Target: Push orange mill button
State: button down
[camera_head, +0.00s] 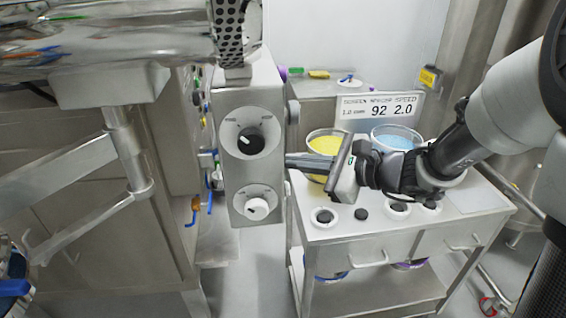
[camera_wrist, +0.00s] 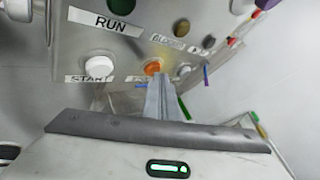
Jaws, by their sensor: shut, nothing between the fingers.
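The orange button (camera_wrist: 152,68) is on a grey metal panel in the wrist view, to the right of a white button with a START label. The label below the orange button is partly hidden by my fingers. My gripper (camera_wrist: 158,78) is shut and empty, its fingertips overlapping the lower right edge of the orange button in the picture. I cannot tell if they touch it. In the head view my gripper (camera_head: 289,162) points left at the right side of a grey control box (camera_head: 257,90). The orange button is hidden there.
A green button with a RUN label (camera_wrist: 111,23) and a white START button (camera_wrist: 99,67) are nearby. A steel cart (camera_head: 350,238) below my gripper carries a yellow-filled bowl (camera_head: 325,143), a blue-filled bowl (camera_head: 397,138) and a display (camera_head: 378,107). Two knobs face front on the box.

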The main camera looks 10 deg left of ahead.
jog(key=shift+w+d, duration=0.25)
jog(key=shift+d, duration=0.55)
jog(key=shift+d, duration=0.1)
jog(key=d, duration=0.2)
jog(key=w+d, duration=0.1)
jog(key=d, duration=0.1)
jog(key=shift+w+d+p, duration=0.15)
jog(key=shift+d+p, duration=0.15)
dwell(0.3)
jog(key=s+d+n+g+h, duration=0.2)
jog(key=s+n+g+h, duration=0.35)
jog(key=s+n, duration=0.95)
jog(key=s+d+r+n+t+h, duration=0.3)
jog(key=s+d+t+h, duration=0.1)
jog(key=s+d+h, duration=0.4)
notch_tip(320, 180, up, 13)
jog(key=d+p, duration=0.2)
jog(key=p, duration=1.1)
jog(key=shift+w, duration=0.3)
